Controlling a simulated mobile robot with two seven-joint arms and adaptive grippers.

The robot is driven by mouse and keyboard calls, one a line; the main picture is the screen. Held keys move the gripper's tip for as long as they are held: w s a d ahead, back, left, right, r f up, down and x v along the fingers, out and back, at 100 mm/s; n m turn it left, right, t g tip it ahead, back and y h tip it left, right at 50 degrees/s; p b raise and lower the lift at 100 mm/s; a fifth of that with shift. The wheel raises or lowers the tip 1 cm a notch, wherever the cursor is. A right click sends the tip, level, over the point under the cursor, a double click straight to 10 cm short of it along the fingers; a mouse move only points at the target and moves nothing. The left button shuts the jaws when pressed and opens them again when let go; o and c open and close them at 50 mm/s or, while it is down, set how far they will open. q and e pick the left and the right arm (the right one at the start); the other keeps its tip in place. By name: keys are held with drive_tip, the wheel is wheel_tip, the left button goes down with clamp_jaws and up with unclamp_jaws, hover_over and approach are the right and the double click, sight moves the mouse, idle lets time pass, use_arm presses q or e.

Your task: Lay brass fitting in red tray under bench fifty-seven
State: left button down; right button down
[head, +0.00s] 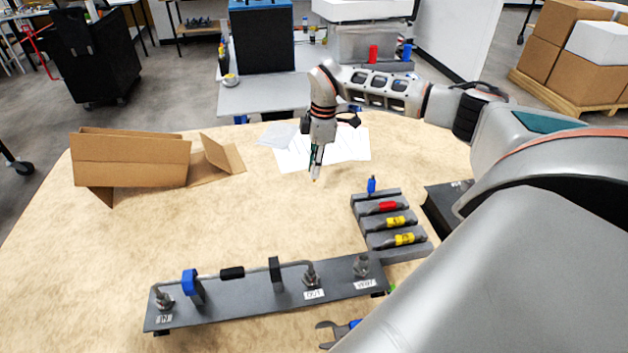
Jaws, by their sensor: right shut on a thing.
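My right gripper (315,166) hangs pointing down over the middle of the wooden table (255,220), in front of white paper sheets. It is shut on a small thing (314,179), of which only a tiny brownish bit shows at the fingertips. It is too small to tell whether this is the brass fitting. No red tray shows, and I cannot make out a bench number. My left gripper is not in view.
An open cardboard box (130,160) stands at the table's left. A dark manifold plate (245,300) with a tube lies in front. A grey rack (405,250) holds red- and yellow-marked parts. A wrench (328,332) lies at the near edge. The table's centre-left is clear.

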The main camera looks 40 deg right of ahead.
drive_tip(key=shift+f, duration=2.45)
drive_tip(key=shift+f, duration=0.1)
drive_tip(key=c, duration=2)
unclamp_jaws()
